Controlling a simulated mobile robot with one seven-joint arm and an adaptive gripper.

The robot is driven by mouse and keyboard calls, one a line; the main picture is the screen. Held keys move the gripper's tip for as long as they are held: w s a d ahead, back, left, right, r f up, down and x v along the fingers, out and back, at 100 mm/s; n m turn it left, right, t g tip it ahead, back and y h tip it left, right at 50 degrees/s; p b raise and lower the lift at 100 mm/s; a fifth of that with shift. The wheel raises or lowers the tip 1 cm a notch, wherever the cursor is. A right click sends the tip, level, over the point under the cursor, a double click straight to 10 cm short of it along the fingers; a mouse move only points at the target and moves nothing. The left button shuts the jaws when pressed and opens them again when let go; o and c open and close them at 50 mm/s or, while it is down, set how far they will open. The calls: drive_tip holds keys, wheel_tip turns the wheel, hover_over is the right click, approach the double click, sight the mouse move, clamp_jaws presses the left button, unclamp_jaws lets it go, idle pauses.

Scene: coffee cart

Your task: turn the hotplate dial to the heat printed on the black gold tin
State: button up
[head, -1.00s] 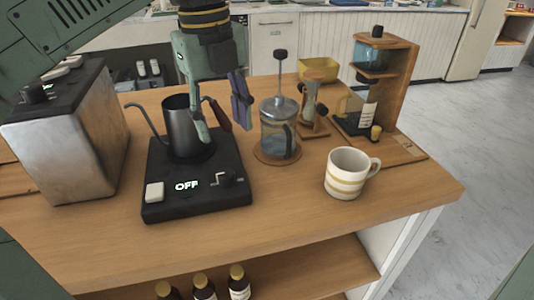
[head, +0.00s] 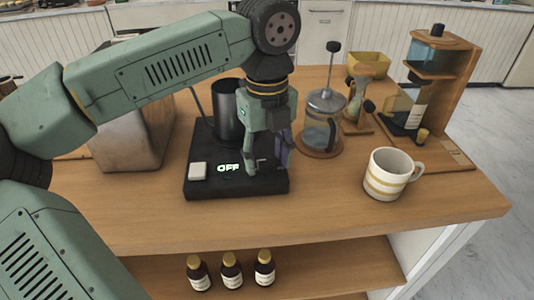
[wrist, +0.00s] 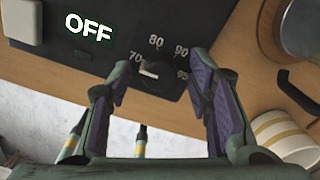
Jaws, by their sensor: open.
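The black hotplate (head: 235,186) stands on the wooden cart top with a dark kettle (head: 228,110) on it. Its display reads OFF in both current views. In the wrist view the dial (wrist: 155,70) has marks 70, 80, 90 and 95, and its white pointer line points left, close to 70. My gripper (head: 268,168) is over the hotplate's front right corner, hiding the dial in the head view. In the wrist view my open gripper (wrist: 158,74) has a finger on each side of the dial; contact cannot be told. I cannot make out a black gold tin.
A glass press (head: 322,125) stands right of my gripper, and a striped mug (head: 388,175) is at the front right. A metal appliance (head: 130,140) is at the left. Dark gold-capped bottles (head: 231,270) stand on the lower shelf. The front cart top is clear.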

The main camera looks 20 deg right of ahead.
drive_tip(key=shift+c, duration=0.2)
clamp_jaws()
idle(0.4)
